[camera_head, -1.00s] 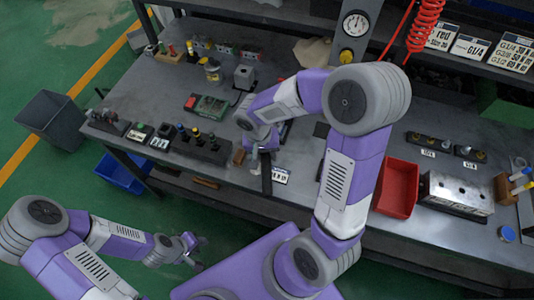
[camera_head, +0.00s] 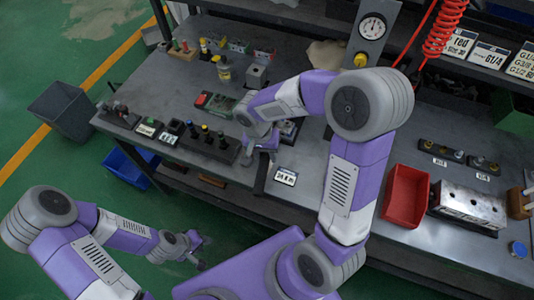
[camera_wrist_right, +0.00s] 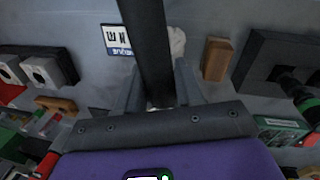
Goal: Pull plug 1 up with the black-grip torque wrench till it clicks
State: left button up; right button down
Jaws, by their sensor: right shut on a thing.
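My right gripper (camera_head: 262,150) is over the front part of the bench, beside a small white label card (camera_head: 285,176). In the right wrist view the gripper (camera_wrist_right: 158,92) is shut on a long dark bar (camera_wrist_right: 150,40), which looks like the black grip of the torque wrench. The bar's working end is hidden. A black strip with several coloured knobs or plugs (camera_head: 208,142) lies left of this gripper, apart from it. I cannot tell which one is plug 1. My left gripper (camera_head: 204,252) is low over the floor in front of the bench, fingers apart and empty.
A red tray (camera_head: 407,197) and a silver block with holes (camera_head: 468,205) stand on the right of the bench. A gauge (camera_head: 371,27) stands at the back. A wooden block (camera_wrist_right: 216,58) and a dark block (camera_wrist_right: 268,70) show in the right wrist view.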

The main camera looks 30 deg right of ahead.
jog(key=shift+a, duration=0.1)
jog(key=shift+w+a+m+b, duration=0.3)
jog(key=shift+w+a+m, duration=0.55)
jog(key=shift+m, duration=0.05)
jog(key=shift+w, duration=0.1)
jog(key=shift+w+a+m, duration=0.8)
jog(key=shift+w+m, duration=0.15)
jog(key=shift+m, duration=0.05)
jog(key=shift+w+a, duration=0.15)
jog(key=shift+w, duration=0.1)
jog(key=shift+s+d+n, duration=0.75)
jog(key=shift+s+n, duration=0.05)
jog(key=shift+s, duration=0.25)
jog(key=shift+r, duration=0.2)
